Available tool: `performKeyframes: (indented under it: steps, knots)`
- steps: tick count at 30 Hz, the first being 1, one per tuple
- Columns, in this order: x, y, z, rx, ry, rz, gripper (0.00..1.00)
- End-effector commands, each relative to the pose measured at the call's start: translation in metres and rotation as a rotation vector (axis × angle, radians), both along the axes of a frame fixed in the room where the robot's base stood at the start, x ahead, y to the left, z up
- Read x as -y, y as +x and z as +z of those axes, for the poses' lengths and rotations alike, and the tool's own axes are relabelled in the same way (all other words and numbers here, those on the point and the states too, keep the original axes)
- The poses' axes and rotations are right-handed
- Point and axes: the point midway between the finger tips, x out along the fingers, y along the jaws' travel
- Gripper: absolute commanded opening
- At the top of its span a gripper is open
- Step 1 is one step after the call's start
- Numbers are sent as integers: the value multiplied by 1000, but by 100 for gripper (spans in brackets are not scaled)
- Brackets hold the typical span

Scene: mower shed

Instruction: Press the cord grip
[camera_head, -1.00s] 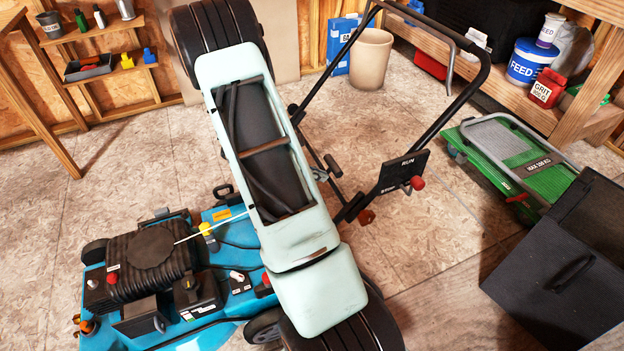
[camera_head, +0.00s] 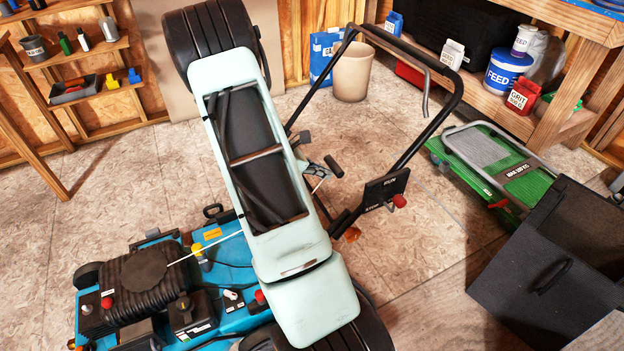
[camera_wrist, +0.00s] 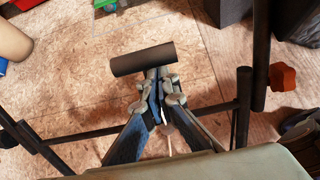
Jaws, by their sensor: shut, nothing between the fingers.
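The cord grip is a short dark cylinder (camera_wrist: 143,58) lying across the picture just beyond my fingertips in the wrist view. It also shows to the right of my arm in the head view (camera_head: 333,166). My gripper (camera_wrist: 158,88) is shut, with its blue-and-grey fingers together close behind the grip's middle; whether they touch it is unclear. A pale cord (camera_wrist: 169,140) runs between the fingers in the wrist view. In the head view a white cord (camera_head: 215,244) leaves the engine and passes behind my arm. My arm hides most of the gripper there.
The blue mower (camera_head: 225,275) stands at lower left, its black handle bar (camera_head: 425,135) rising to the right with a RUN panel (camera_head: 386,189). A green platform cart (camera_head: 500,165), a dark box (camera_head: 535,290) and a beige bin (camera_head: 352,72) stand around. Some floor is clear.

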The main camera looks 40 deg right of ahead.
Motion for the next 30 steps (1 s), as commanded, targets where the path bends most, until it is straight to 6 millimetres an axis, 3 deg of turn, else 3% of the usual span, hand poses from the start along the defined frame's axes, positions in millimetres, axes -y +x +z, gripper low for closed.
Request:
performKeyframes:
  steps: [1, 3, 12, 19, 30]
  knots:
    - [12, -4, 24, 2, -5, -6, 0]
    - [25, -9, 41, 1, -6, -6, 0]
    - [71, -23, 95, 1, -5, -5, 0]
    - [89, -29, 114, -1, -5, -3, 0]
    - [95, -30, 118, 0, -6, -2, 0]
